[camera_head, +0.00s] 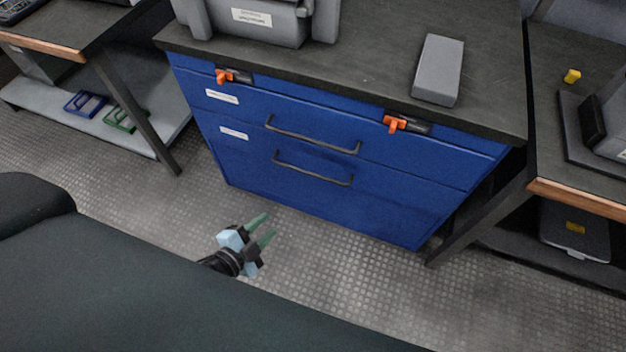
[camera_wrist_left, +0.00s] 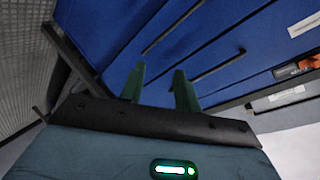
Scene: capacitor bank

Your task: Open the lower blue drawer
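The blue cabinet has two drawers, both shut. The lower blue drawer (camera_head: 385,205) has a dark bar handle (camera_head: 312,172), and the upper drawer (camera_head: 400,158) has a similar handle (camera_head: 312,138) above it. My left gripper (camera_head: 262,228) is open and empty, in front of and below the lower handle, apart from the cabinet. In the left wrist view its green fingers (camera_wrist_left: 159,82) point at the blue front, and the lower handle (camera_wrist_left: 172,26) and upper handle (camera_wrist_left: 218,66) lie beyond them, tilted. My right gripper is not in view.
Orange clips (camera_head: 395,124) sit under the dark worktop (camera_head: 370,40). A grey case (camera_head: 265,20) and a grey block (camera_head: 438,70) stand on it. Side tables (camera_head: 75,30) flank the cabinet. The floor (camera_head: 330,240) before the drawers is clear.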

